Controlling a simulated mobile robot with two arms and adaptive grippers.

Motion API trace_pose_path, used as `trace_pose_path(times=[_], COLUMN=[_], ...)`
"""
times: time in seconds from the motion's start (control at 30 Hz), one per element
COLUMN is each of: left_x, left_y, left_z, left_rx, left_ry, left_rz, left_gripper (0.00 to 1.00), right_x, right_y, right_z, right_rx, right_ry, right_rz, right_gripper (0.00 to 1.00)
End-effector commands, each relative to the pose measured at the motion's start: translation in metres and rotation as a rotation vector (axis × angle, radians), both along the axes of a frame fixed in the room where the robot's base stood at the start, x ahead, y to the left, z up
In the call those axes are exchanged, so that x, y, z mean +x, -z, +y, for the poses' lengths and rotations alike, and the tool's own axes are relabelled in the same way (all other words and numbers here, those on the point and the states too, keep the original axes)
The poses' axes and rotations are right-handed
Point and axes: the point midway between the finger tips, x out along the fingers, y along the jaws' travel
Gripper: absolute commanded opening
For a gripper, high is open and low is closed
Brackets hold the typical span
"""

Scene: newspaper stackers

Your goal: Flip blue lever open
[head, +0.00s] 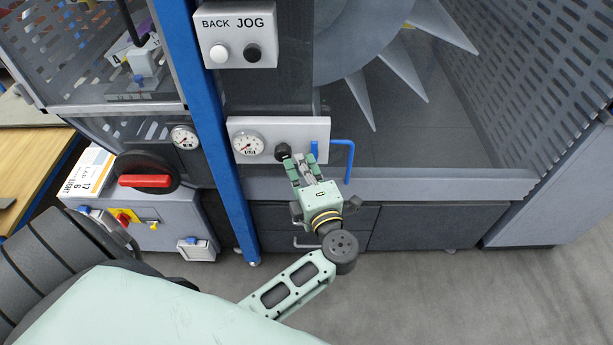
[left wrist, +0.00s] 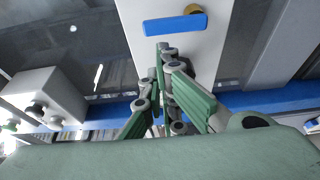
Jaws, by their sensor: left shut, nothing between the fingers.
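The blue lever (head: 314,149) sits at the right end of a white panel (head: 268,125) on the machine front and stands roughly upright in the head view. In the left wrist view the lever (left wrist: 175,25) shows with a brass-coloured pivot (left wrist: 194,9) by one end. My left gripper (head: 299,162) is shut and empty, its fingertips just left of and slightly below the lever. In the left wrist view the gripper tips (left wrist: 164,50) lie close to the lever; whether they touch it I cannot tell. My right gripper is not in view.
A black knob (head: 283,151) and a round gauge (head: 248,144) share the panel. A bent blue handle (head: 346,143) is just right of the lever. A blue post (head: 212,120) stands to the left, and a box with a red handle (head: 146,181) is farther left. The floor at lower right is clear.

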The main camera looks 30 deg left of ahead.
Motion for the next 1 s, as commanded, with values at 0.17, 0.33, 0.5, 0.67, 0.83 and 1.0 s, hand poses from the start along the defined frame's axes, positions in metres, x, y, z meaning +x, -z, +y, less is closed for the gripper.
trace_pose_path(times=[0.17,0.33,0.5,0.67,0.83,1.0], left_x=[0.015,0.019,0.019,0.019,0.020,0.021], left_y=[0.000,0.000,0.000,0.000,-0.002,-0.003], left_z=[0.018,0.024,0.024,0.024,0.024,0.024], left_rx=[0.001,-0.001,-0.001,0.000,0.020,0.047], left_ry=[-0.001,-0.001,-0.001,-0.001,-0.001,0.000], left_rz=[-0.002,-0.001,-0.001,0.000,0.013,0.030], left_gripper=[0.00,0.00,0.00,0.00,0.00,0.00], right_x=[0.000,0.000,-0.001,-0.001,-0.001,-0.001], right_y=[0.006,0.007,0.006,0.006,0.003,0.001], right_z=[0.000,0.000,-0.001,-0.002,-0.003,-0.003], right_rx=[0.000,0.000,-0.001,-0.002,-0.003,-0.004], right_ry=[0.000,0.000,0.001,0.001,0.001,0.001], right_rz=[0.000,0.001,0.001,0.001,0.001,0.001], right_gripper=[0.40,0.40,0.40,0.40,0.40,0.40])
